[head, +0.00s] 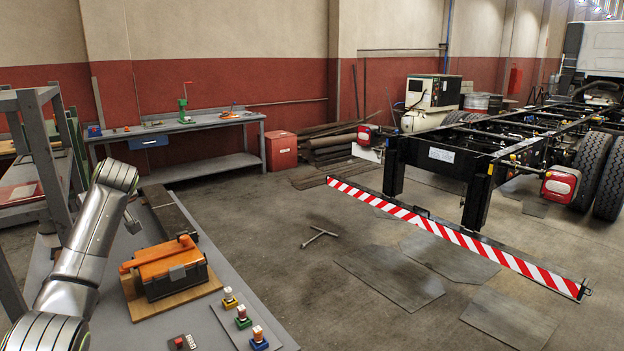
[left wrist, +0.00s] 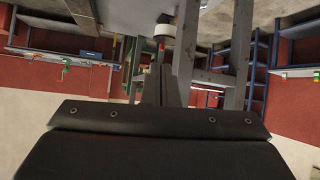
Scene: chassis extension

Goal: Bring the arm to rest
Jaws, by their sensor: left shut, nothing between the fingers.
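My left arm (head: 90,238) comes in from the left in the head view, bent, its upper link raised over the left end of the near bench. Its far part is mostly hidden behind the bend. My left gripper (left wrist: 161,78) shows in the left wrist view; its dark fingers are together with nothing between them. It touches nothing that I can make out. My right gripper is in neither view.
The near grey bench (head: 232,318) holds an orange and black toolbox (head: 172,270) on a wooden board, a long dark block (head: 172,218) and several coloured button blocks (head: 243,317). A grey shelf rack (head: 45,165) stands close left. A truck chassis (head: 480,150) stands right.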

